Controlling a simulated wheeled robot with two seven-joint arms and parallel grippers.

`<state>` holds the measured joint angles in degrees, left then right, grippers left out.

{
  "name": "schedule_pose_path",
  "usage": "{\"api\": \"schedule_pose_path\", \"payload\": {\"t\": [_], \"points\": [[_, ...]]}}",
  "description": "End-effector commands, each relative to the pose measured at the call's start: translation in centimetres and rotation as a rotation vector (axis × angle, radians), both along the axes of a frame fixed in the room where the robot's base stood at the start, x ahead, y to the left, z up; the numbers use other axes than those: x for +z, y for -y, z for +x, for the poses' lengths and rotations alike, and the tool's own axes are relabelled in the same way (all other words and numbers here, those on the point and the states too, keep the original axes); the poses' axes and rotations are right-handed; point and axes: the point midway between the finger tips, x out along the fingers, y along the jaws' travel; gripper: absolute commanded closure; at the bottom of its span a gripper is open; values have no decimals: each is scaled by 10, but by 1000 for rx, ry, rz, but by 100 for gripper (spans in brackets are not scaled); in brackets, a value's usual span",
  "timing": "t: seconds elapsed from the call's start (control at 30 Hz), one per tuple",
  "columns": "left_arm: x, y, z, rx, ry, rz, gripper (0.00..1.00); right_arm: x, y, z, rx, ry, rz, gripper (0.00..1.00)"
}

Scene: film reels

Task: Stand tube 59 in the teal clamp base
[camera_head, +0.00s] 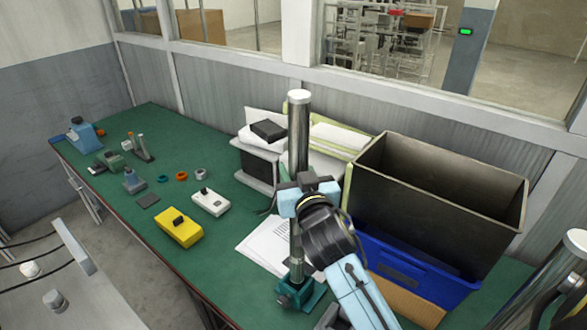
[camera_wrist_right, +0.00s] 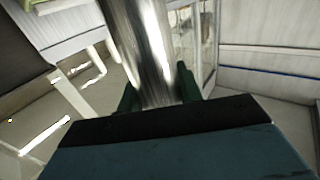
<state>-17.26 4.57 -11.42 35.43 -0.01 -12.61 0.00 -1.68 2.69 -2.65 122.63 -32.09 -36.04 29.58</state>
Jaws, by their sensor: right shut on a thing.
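A long shiny metal tube (camera_head: 298,130) with a white top stands about upright in the head view; no number is legible on it. My right gripper (camera_head: 303,190) is shut around the tube at mid-height. The tube also fills the upper middle of the right wrist view (camera_wrist_right: 143,45), between the fingers (camera_wrist_right: 158,95). The teal clamp base (camera_head: 300,293) is on the green table directly under the tube. The tube's lower end meets the base in the picture; I cannot tell how deep it sits. My left gripper is not in view.
A large dark open bin (camera_head: 440,185) and a blue tray (camera_head: 415,270) stand right of the tube. White sheets (camera_head: 265,245) lie beside it. A yellow box (camera_head: 179,228), a white device (camera_head: 210,202) and several small items are on the left. The table's front edge is clear.

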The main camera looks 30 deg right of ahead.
Motion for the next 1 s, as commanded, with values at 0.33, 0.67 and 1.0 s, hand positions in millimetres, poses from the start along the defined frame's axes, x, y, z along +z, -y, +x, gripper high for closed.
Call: {"api": "schedule_pose_path", "payload": {"t": [0.33,0.67,1.0], "points": [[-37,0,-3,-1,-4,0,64,-36,0,0,1,4,-1,100],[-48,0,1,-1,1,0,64,-48,0,0,1,4,-1,100],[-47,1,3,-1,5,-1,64,-48,0,0,1,4,-1,100]]}}
